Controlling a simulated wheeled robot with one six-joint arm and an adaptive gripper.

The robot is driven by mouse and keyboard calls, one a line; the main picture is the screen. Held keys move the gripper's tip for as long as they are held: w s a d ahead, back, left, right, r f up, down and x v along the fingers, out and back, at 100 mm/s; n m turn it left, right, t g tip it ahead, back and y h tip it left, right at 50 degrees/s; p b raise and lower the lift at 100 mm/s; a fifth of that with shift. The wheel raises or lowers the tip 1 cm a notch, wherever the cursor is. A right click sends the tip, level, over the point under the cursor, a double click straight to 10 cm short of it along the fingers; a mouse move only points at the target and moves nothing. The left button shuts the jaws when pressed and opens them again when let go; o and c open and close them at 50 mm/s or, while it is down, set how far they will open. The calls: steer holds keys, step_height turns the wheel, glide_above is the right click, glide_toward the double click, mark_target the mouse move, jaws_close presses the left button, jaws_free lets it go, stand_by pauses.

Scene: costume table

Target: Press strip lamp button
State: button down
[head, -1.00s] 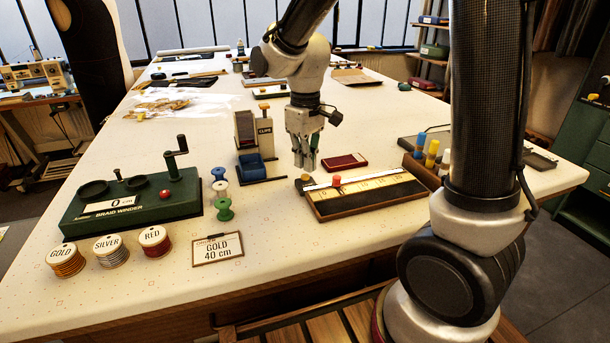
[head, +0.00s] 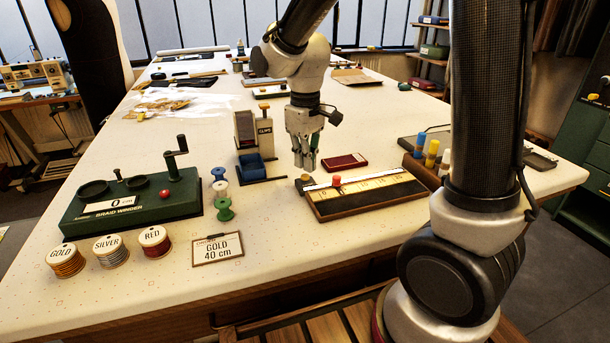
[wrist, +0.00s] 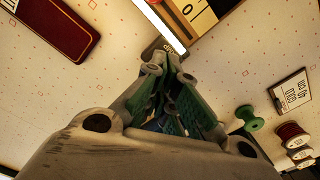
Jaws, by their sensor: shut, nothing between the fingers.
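A measuring board (head: 368,197) with numbered marks and a lit white strip lamp (head: 350,178) along its far edge lies on the table in the head view. A small brown block (head: 303,183) with a round top, seemingly the lamp button, sits at the strip's left end. My gripper (head: 305,166) points down just above and behind this block, apparently apart from it. In the wrist view my gripper (wrist: 172,75) is shut with nothing between its fingers. There the bright strip (wrist: 160,22) and a dark labelled block edge (wrist: 170,47) show just beyond the fingertips; the button top is hidden.
A red case (head: 345,162) lies behind the board. A clips dispenser (head: 247,138) with a blue bin stands to the left. Thread spools (head: 223,209), a green braid winder (head: 135,203) and a gold order card (head: 218,248) are further left. A red marker (head: 337,181) stands on the board.

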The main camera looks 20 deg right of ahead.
steer(key=shift+f, duration=1.2)
steer(key=shift+r, duration=3.7)
steer(key=s+d+r+m+t, duration=0.2)
steer(key=s+d+r+m, duration=0.1)
steer(key=s+d, duration=0.4)
steer(key=s+d+r+m+t, duration=0.2)
steer(key=s+d, duration=0.6)
steer(key=s, duration=0.4)
step_height(320, 180, up, 2)
steer(key=shift+m, duration=0.5)
